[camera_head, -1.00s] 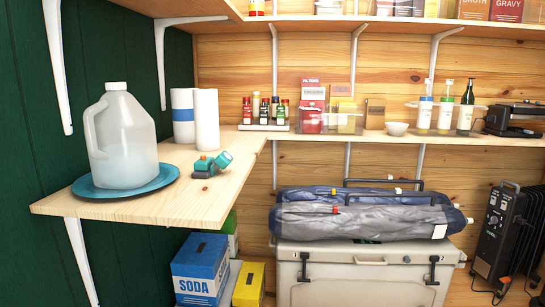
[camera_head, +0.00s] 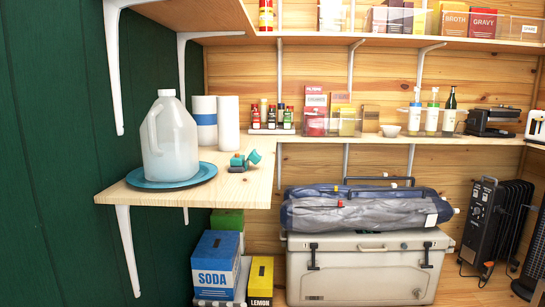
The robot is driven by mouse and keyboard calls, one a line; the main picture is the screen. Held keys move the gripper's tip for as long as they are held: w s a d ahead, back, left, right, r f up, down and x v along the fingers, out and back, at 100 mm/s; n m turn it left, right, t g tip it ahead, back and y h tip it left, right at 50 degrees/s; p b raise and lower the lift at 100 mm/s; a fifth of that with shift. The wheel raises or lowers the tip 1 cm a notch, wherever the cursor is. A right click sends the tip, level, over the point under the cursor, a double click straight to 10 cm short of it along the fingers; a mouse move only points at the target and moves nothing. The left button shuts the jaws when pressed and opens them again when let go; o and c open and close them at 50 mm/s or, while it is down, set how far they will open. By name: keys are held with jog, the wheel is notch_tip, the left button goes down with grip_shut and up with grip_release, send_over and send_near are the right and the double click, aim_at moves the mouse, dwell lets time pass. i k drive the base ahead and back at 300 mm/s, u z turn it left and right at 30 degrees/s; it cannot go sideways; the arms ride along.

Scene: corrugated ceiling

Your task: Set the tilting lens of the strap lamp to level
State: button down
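The strap lamp (camera_head: 244,161) is a small teal and dark-grey thing on the left wooden shelf (camera_head: 240,191), near its right edge. Its teal lens end (camera_head: 254,157) points up and to the right, so it looks tilted. The strap and the lens's hinge are too small to make out. My gripper is not in view.
A milk jug (camera_head: 169,140) stands on a blue plate (camera_head: 207,174) left of the lamp. Paper rolls (camera_head: 228,122) stand behind it. Spice bottles (camera_head: 271,116) line the back shelf. A cooler (camera_head: 365,268) and a soda box (camera_head: 216,267) are below. A heater (camera_head: 490,215) stands right.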

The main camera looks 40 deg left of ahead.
aim_at(254, 156)
jog(key=u, duration=0.15)
jog(key=k, duration=1.5)
jog(key=u, duration=1.1)
jog(key=i, duration=0.2)
jog(key=u, duration=0.2)
jog(key=k, duration=0.3)
jog(key=z, duration=1.05)
jog(key=i, duration=2.8)
jog(key=u, duration=0.8)
jog(key=i, duration=0.25)
jog(key=u, duration=0.3)
